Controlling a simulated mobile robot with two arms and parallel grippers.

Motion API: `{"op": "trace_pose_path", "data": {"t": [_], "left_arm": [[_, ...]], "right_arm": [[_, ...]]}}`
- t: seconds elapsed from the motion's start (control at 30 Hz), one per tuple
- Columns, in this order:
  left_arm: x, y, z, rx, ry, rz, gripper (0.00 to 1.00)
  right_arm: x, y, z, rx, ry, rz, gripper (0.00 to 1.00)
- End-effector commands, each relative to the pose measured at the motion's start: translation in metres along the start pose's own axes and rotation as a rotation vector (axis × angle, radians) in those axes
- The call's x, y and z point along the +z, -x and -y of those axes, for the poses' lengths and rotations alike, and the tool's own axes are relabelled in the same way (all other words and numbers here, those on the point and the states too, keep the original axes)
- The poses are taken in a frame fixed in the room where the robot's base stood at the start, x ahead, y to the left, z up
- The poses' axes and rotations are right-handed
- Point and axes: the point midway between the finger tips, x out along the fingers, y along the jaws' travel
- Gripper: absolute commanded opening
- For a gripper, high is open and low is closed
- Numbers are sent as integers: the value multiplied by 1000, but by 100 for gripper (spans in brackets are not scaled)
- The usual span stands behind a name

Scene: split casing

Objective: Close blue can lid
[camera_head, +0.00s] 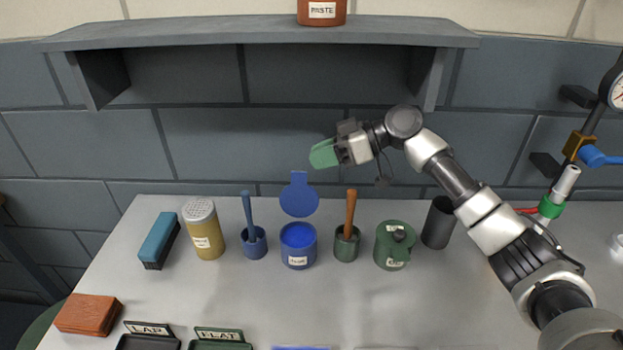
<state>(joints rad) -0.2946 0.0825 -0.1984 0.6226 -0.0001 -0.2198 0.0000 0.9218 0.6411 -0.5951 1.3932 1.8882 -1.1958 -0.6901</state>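The blue can (298,249) stands upright near the middle of the table, with a white label on its front. Its round blue lid (299,198) stands up open at the back of the can, with a tab at its top. My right gripper (323,154), with green fingertips, is in the air above and to the right of the lid, apart from it. The fingers overlap from this angle, so I cannot tell whether they are open. My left gripper is out of view.
Left of the can are a blue pot (254,246) with a stick, a yellow shaker (204,232) and a blue brush (160,238). Right are a green pot (346,246) with a brown handle, a green can (394,247) and a dark cylinder (438,222). A shelf (250,33) hangs above.

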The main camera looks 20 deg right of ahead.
Motion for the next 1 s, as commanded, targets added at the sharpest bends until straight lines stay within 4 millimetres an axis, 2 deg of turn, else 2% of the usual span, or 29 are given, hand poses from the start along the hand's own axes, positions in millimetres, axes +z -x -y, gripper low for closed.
{"op": "trace_pose_path", "data": {"t": [0.1, 0.27, 0.6, 0.7, 1.0], "left_arm": [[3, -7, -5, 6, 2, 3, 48], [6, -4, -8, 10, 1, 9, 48], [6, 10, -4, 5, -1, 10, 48], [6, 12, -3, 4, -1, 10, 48], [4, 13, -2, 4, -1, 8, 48]], "right_arm": [[6, -9, 7, -33, 40, 18, 31], [5, -19, 12, -49, 54, 22, 31], [5, -69, 14, -47, 52, 23, 31], [6, -79, 14, -45, 51, 22, 31], [8, -86, 14, -44, 52, 22, 31]]}}
